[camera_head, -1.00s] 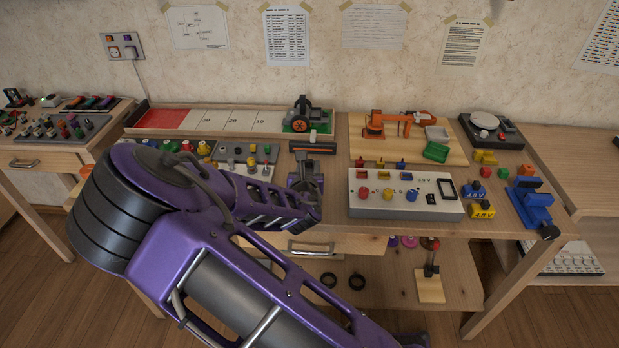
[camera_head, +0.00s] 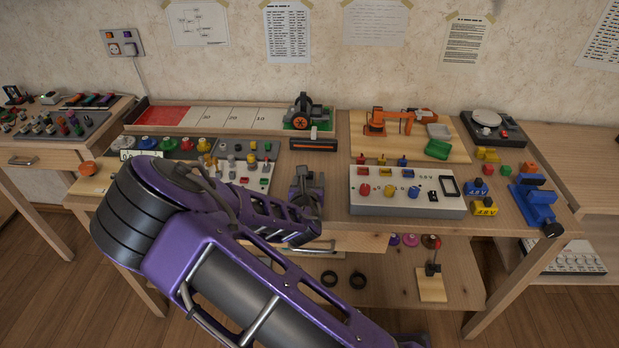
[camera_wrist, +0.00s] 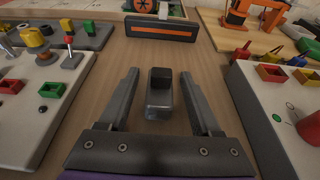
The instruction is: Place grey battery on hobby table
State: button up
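A small grey block with a darker end, seemingly the grey battery (camera_wrist: 160,97), is between the fingers of my gripper (camera_wrist: 159,88) in the wrist view. Gaps show on both sides of it, so the fingers are open and do not touch it. Whether it rests fully on the wood is hard to tell. The hobby table (camera_head: 335,190) lies under my gripper.
A black bar with an orange stripe (camera_head: 313,145) lies just beyond my gripper. A white control box (camera_head: 408,205) is close on the right and a grey panel with knobs (camera_head: 240,165) on the left. Blue (camera_head: 477,191) and yellow (camera_head: 483,209) batteries stand farther right.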

jog(key=shift+r, duration=0.15)
jog(key=shift+s+a+r, duration=0.1)
jog(key=shift+s+r, duration=0.05)
jog(key=shift+s, duration=0.2)
jog(key=p+v, duration=0.2)
jog(key=v, duration=0.9)
jog(key=shift+s, duration=0.15)
jog(key=shift+r, duration=0.1)
